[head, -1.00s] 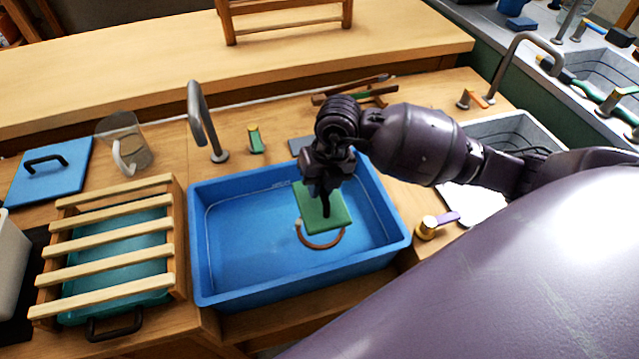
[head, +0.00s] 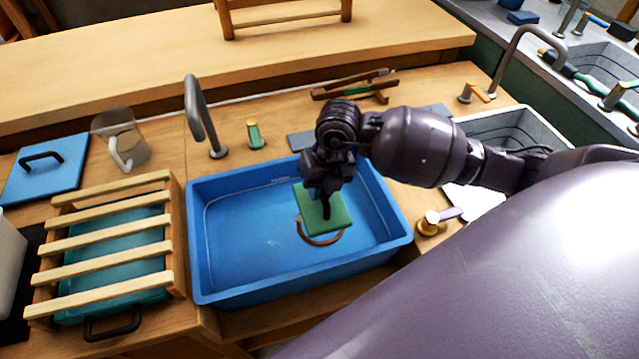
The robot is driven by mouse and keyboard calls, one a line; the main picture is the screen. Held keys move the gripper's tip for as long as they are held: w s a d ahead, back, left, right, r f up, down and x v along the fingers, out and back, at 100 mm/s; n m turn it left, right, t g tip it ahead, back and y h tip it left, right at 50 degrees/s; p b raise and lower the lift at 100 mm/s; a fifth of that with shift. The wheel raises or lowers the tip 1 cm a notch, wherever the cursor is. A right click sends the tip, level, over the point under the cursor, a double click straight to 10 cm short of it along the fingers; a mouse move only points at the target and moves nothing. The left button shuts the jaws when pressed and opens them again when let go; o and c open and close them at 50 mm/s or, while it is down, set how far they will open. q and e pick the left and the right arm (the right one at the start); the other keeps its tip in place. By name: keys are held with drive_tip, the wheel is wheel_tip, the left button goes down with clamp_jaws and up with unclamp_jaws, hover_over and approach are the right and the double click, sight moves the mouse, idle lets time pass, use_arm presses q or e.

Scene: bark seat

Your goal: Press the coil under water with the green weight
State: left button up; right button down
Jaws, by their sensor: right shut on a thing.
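The green weight (head: 335,219) is a flat square plate with a dark handle. My right gripper (head: 325,196) is shut on it and holds it over the blue basin (head: 202,285), right of the basin's middle. The brown coil (head: 322,240) shows as a curved band below the weight's front edge; the rest of it is hidden under the weight. I cannot tell whether the weight touches the coil. The basin looks filled with clear water. My left gripper is not in view.
A slatted wooden rack (head: 105,250) over a teal tray stands left of the basin. A grey faucet (head: 199,112) rises behind it. A clear jug (head: 122,140) and a blue lid (head: 44,165) sit at the back left.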

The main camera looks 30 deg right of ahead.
use_arm(q)
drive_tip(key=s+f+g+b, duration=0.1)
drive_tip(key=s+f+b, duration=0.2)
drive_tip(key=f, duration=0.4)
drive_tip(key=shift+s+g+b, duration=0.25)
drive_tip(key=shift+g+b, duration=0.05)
drive_tip(key=shift+b, duration=0.35)
use_arm(e)
drive_tip(key=shift+f, duration=6.7)
drive_tip(key=c, duration=0.5)
unclamp_jaws()
drive_tip(key=shift+f, duration=0.1)
drive_tip(key=shift+c, duration=0.2)
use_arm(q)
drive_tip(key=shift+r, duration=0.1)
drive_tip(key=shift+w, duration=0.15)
